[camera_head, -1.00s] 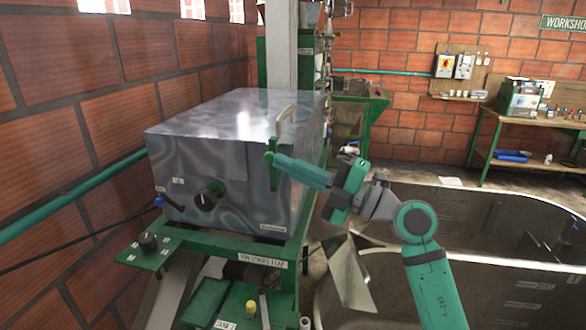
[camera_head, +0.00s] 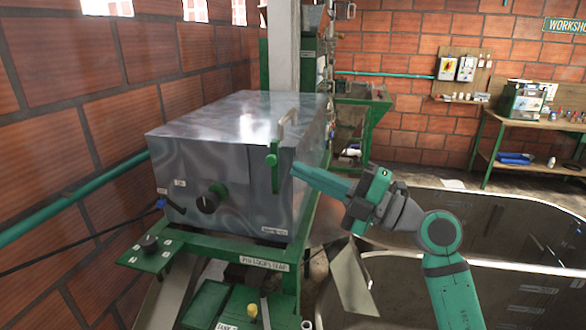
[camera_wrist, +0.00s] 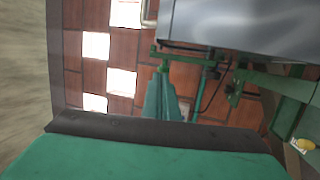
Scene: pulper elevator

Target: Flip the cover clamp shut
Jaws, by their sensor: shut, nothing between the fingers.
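The grey metal cover (camera_head: 225,125) is a box. A pale metal loop (camera_head: 289,116) stands up from the cover's top edge, just above the lever. The cover also fills the upper right of the wrist view (camera_wrist: 255,22). My gripper (camera_head: 295,170) is shut and empty, pointing left, with its tip just right of the lever and apparently apart from it. Its green fingers also show in the wrist view (camera_wrist: 164,75).
A green frame (camera_head: 225,245) with a labelled front rail and a small control panel (camera_head: 150,250) carries the cover. Large metal tanks (camera_head: 500,225) stand at the right, beneath my arm. A brick wall is at the left and back. A workbench (camera_head: 530,120) stands far right.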

